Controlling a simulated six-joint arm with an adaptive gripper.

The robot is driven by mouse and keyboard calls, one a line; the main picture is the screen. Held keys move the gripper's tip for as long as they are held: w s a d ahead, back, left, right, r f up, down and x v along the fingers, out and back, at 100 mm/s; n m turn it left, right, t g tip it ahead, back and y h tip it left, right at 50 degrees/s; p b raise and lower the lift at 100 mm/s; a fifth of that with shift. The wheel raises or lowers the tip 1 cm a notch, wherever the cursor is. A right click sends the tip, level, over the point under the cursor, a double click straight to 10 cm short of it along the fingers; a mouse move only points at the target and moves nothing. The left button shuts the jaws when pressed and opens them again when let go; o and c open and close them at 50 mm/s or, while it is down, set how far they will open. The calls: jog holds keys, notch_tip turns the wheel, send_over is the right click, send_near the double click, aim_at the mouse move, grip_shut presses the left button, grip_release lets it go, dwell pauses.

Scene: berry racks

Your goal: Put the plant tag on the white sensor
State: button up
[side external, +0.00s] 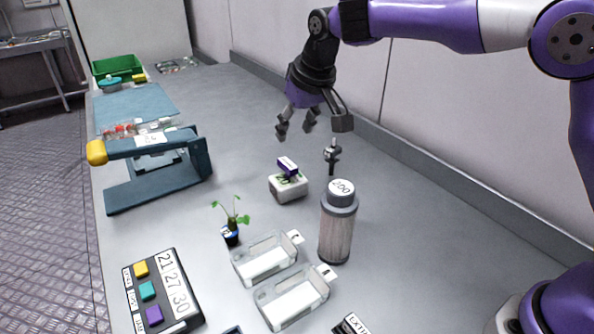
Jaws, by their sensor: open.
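The white sensor (289,189) is a small white box with a dark and green marking on top, standing near the middle of the bench. A small purple piece with a white face (287,166), which looks like the plant tag, sits tilted over the top of the sensor and seems to touch it. My gripper (308,142) is open and empty, with its fingers spread. It hangs above and slightly right of the sensor, apart from the purple piece.
A grey-capped cylinder (337,230) stands just right of the sensor. A potted seedling (231,235) and two clear trays (265,262) (292,302) are in front. A blue-grey stand (160,186) and a timer box (165,294) are left.

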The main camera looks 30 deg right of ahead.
jog(key=s+d+r, duration=0.6)
jog(key=s, duration=0.5)
jog(key=s+d+f, duration=0.1)
jog(key=s+f, duration=0.1)
jog(key=s, duration=0.5)
jog(key=s+d+f+t, duration=0.1)
jog(key=s+d+f, duration=0.1)
jog(key=s, duration=0.5)
jog(key=shift+s+d, duration=0.25)
